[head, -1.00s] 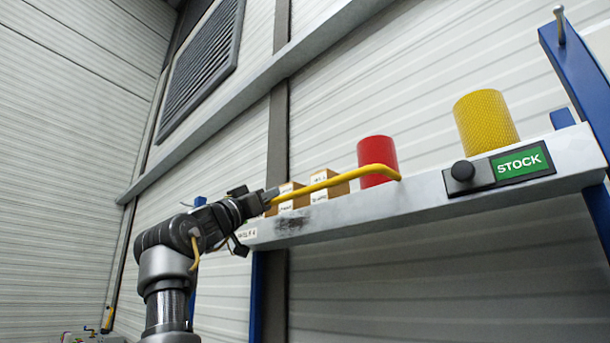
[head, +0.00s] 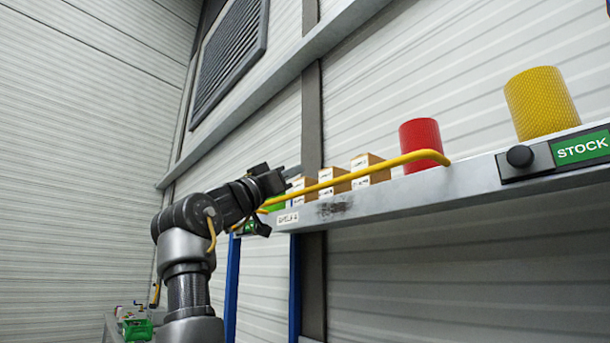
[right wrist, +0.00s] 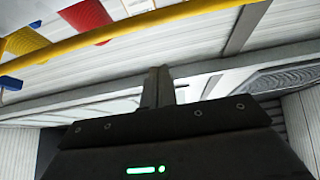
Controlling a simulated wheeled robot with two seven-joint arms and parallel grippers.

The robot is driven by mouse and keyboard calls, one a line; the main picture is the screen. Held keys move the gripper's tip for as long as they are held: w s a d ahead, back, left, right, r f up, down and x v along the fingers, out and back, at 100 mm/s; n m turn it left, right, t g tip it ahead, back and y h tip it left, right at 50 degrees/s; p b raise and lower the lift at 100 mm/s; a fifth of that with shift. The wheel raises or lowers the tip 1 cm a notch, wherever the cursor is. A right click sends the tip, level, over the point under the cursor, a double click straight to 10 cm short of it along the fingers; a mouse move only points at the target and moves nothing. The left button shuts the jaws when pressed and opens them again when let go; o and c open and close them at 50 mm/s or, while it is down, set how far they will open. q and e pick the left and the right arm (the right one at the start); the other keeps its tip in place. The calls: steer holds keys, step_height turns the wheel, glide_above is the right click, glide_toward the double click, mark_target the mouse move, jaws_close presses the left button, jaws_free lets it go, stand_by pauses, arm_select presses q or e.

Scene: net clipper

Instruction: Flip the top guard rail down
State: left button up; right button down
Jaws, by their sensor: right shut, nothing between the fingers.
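The yellow guard rail (head: 385,168) runs along the front of the shelf, raised above its edge, with a bent right end near the red cylinder. My right gripper (head: 291,172) is at the rail's left part in the head view, its closed fingertips appearing just above the rail line. In the right wrist view the shut, empty fingers (right wrist: 157,75) point up, and the yellow rail (right wrist: 130,27) crosses beyond them with a visible gap in the picture. Whether they touch the rail is unclear. The rail's left end is partly hidden by my gripper. My left gripper is not in view.
The grey shelf beam (head: 400,195) carries a red cylinder (head: 421,142), a yellow cylinder (head: 541,102) and small cardboard boxes (head: 368,166). A black knob (head: 519,157) sits beside a green STOCK sign (head: 582,148). Blue posts (head: 294,285) stand below.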

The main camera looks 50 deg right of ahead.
steer(key=v, duration=0.4)
steer(key=shift+r, duration=0.1)
steer(key=shift+a, duration=0.2)
steer(key=shift+d, duration=0.15)
